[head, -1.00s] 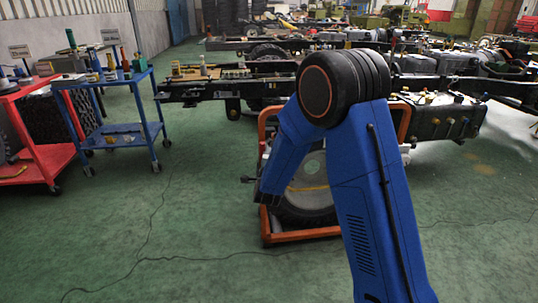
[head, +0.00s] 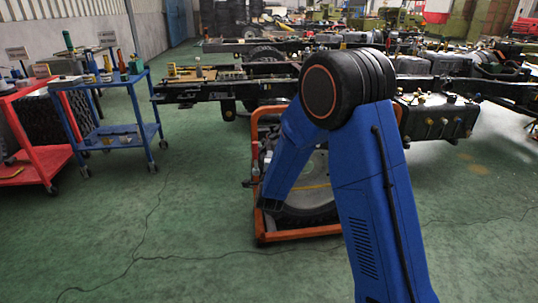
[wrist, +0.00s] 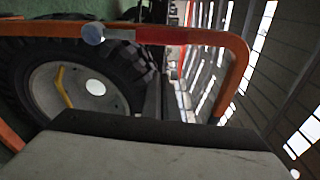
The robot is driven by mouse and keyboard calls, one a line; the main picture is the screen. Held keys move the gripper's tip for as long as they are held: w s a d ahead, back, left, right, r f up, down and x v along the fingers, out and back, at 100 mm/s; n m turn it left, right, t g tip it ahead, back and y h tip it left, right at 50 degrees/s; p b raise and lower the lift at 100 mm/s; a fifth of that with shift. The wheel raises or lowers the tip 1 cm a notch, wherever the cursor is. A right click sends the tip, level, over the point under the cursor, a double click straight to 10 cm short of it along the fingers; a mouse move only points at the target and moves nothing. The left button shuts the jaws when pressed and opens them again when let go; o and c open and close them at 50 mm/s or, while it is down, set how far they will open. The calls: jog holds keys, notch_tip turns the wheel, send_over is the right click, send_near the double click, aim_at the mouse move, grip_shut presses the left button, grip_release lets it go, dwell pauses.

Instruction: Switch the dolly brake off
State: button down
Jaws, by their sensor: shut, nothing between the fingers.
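The dolly (head: 262,222) is an orange frame on the floor ahead, holding a big black tyre (head: 300,216) with a pale hub. My blue arm hides much of its middle and right side. A small dark handle-like part (head: 247,184) sticks out at its left side; I cannot tell whether it is the brake. In the wrist view the dolly's orange bar (wrist: 235,62) crosses the top, with a red and white band and a pale round knob (wrist: 93,33). My gripper (wrist: 165,128) shows as a dark edge in front of a grey block, shut and empty, apart from the bar in the picture.
A blue cart (head: 118,137) and a red cart (head: 45,160) with tools stand at the left. A long truck chassis (head: 200,91) runs behind the dolly, with a dark tank (head: 437,117) at the right. The green floor is clear in front and at the left.

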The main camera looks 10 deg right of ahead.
jog(key=shift+s+a, duration=0.15)
jog(key=shift+s, duration=1.15)
jog(key=shift+s+a, duration=0.15)
jog(key=shift+s, duration=1.1)
jog(key=s+d+r+n+g+y, duration=0.2)
jog(key=s+d+r+n+g, duration=0.1)
jog(key=s+r+n, duration=0.3)
jog(key=s+d+r+n+g+y, duration=0.2)
jog(key=s+d+r+n+g, duration=0.15)
jog(key=s, duration=0.45)
jog(key=s+d+n+g, duration=0.2)
jog(key=s+d+n, duration=0.1)
jog(key=s, duration=0.8)
jog(key=s+d+n+g+h, duration=0.1)
jog(key=s+d+n+g, duration=0.1)
jog(key=s, duration=0.9)
jog(key=s+d+n+g, duration=0.2)
jog(key=s+d+n, duration=0.3)
jog(key=s, duration=0.7)
jog(key=shift+f+n+h, duration=0.3)
jog(key=shift+n, duration=0.15)
